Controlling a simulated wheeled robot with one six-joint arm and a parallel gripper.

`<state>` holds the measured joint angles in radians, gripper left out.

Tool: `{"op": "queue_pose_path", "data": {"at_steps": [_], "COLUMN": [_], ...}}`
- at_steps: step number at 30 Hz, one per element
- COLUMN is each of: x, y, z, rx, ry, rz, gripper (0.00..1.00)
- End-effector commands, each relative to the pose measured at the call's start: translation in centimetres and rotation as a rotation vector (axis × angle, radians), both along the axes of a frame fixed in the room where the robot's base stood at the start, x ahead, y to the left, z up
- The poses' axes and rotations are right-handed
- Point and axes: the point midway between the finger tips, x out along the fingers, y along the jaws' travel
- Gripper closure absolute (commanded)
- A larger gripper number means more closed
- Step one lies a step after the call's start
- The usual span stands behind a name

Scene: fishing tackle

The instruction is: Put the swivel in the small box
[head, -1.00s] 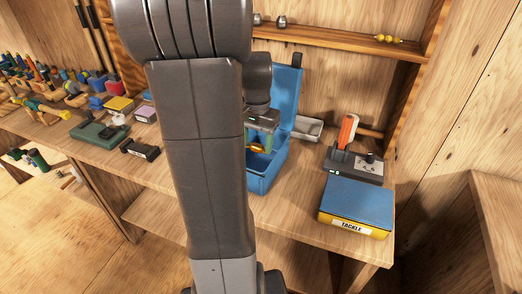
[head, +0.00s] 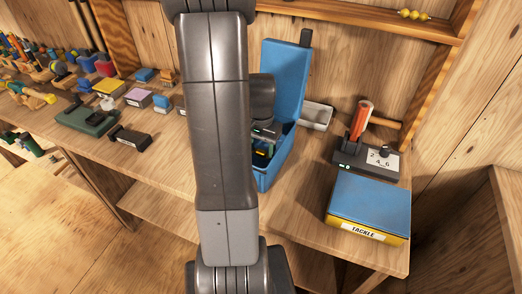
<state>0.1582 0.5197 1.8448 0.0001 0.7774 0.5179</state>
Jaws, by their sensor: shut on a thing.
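My gripper (head: 265,138) is at the mouth of the open blue box (head: 262,181), whose lid stands upright behind. My own arm covers the box's left side and part of the gripper. The jaws are shut on a small gold-yellow thing (head: 262,153), probably the swivel, showing low between the fingers, inside the box walls. It is too small and too hidden to make out its shape or whether it touches the box floor. I cannot tell whether this blue box is the small box.
A yellow tackle box (head: 352,227) with a blue lid stands at the right front edge. Behind it is a dark device (head: 352,158) with an orange handle. A grey tray (head: 316,116) lies behind the blue box. Several small boxes and a green case (head: 88,119) stand left.

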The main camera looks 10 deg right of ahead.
Motion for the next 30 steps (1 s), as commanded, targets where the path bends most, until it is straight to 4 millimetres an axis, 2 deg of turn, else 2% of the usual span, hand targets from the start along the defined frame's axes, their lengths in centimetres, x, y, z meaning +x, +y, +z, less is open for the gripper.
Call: {"op": "queue_pose_path", "data": {"at_steps": [4, 16, 17, 20, 30], "x": [0.0, 0.0, 0.0, 0.0, 0.0], "y": [0.0, 0.0, 0.0, 0.0, 0.0], "z": [-1.4, -2.0, -1.9, -1.8, -1.5], "rx": [0.001, -0.001, -0.001, -0.001, -0.001], "ry": [0.001, -0.001, -0.001, -0.001, -0.001], "rz": [0.0, 0.0, 0.0, 0.0, 0.0], "gripper": [0.69, 0.69, 0.42, 0.24, 0.24]}}
